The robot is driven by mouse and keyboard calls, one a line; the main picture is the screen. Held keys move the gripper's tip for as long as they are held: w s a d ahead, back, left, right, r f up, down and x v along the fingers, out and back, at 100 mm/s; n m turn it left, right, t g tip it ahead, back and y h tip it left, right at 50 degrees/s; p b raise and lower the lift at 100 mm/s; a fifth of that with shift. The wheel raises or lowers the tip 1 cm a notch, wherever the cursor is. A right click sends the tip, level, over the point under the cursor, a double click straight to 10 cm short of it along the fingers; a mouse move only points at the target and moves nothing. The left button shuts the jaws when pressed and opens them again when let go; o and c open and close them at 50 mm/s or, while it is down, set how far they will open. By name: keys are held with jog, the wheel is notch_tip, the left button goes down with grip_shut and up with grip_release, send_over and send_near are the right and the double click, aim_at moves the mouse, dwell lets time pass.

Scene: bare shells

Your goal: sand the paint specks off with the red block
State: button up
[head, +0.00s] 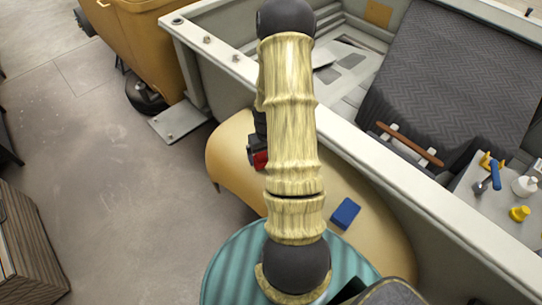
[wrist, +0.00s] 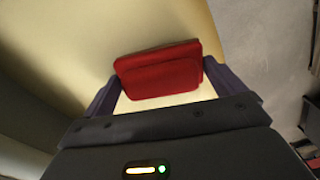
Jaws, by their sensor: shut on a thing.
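The red block (wrist: 160,72) is between the two fingers of my gripper (wrist: 160,85) in the wrist view, and the gripper is shut on it. In the head view the red block (head: 260,160) shows as a small red patch beside my arm, over the pale yellow curved panel (head: 375,235). The dark gripper (head: 256,152) is mostly hidden by the arm. I cannot tell whether the block touches the panel. I make out no paint specks; part of the panel is behind my arm.
A blue block (head: 345,213) lies on the panel, right of my arm. Behind the panel runs the wall of a pale open-topped shell (head: 400,180). A side surface holds a blue-handled tool (head: 494,175) and a yellow-capped pot (head: 520,213). An orange-yellow body (head: 150,40) stands back left.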

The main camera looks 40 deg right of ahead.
jog(key=shift+w+d, duration=0.1)
jog(key=shift+d, duration=0.05)
jog(key=shift+d+f+p, duration=0.1)
jog(key=shift+d+p, duration=0.3)
jog(key=shift+d, duration=1.1)
jog(key=shift+w+d+p, duration=0.2)
jog(key=shift+d+p, duration=0.3)
jog(key=shift+d, duration=1.25)
